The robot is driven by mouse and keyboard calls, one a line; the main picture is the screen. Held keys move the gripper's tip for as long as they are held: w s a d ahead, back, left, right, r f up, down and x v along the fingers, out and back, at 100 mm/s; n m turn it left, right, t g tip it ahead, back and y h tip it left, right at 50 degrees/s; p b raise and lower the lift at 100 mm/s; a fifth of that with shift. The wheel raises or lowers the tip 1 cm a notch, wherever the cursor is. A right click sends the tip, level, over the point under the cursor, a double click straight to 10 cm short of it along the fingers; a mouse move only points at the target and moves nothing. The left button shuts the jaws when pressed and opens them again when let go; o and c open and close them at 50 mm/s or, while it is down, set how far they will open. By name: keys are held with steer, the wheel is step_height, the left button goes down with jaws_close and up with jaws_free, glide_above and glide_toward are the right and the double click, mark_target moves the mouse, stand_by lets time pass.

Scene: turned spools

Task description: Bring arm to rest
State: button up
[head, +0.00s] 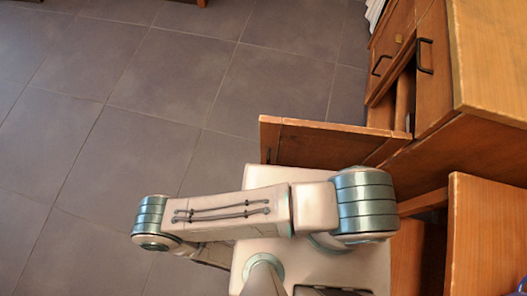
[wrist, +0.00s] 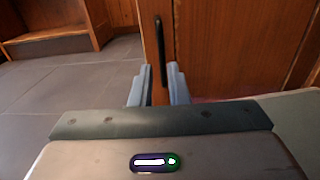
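My arm (head: 240,211) lies folded across the lower part of the head view, level and close to my body. My gripper (wrist: 157,85) shows only in the wrist view; in the head view it is hidden. Its two blue-grey fingers stand apart with a narrow gap, and I see nothing held between them. A wooden panel (wrist: 225,50) with a black upright handle (wrist: 159,50) is just beyond the fingertips. I cannot tell whether the fingers touch it.
A wooden cabinet (head: 490,55) with black handles stands at the right. An open wooden front (head: 325,146) sticks out from it, close above my arm. Another wooden part (head: 485,235) is at lower right. Tiled floor (head: 160,80) is clear at the left.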

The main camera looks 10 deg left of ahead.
steer(key=shift+s+a, duration=0.1)
steer(key=shift+s, duration=0.9)
steer(key=w+a+r+m+g+h+p, duration=0.25)
steer(key=w+r+m+h, duration=0.2)
steer(key=r, duration=0.35)
steer(key=w+a+r+m+g+h+p, duration=0.25)
steer(key=r+m+h, duration=0.2)
steer(key=r, duration=0.35)
steer(key=w+d+r+m+g+p, duration=0.25)
steer(key=w+r+m+g, duration=0.3)
steer(key=r, duration=0.35)
steer(key=w+d+r+m+g+p, duration=0.1)
steer(key=w+r+m+g+p, duration=0.35)
steer(key=r, duration=0.55)
steer(key=d+r+m+y+p, duration=0.4)
steer(key=d+r+m, duration=0.4)
steer(key=r, duration=0.6)
steer(key=w+d+r+m+y+p, duration=0.1)
steer(key=d+r+m+y+p, duration=0.2)
steer(key=d+r+m+y, duration=0.3)
steer(key=d+r+m, duration=0.2)
steer(key=d+r, duration=0.3)
steer(key=r, duration=0.3)
steer(key=shift+d+y+p, duration=0.3)
steer(key=shift+d+p, duration=0.1)
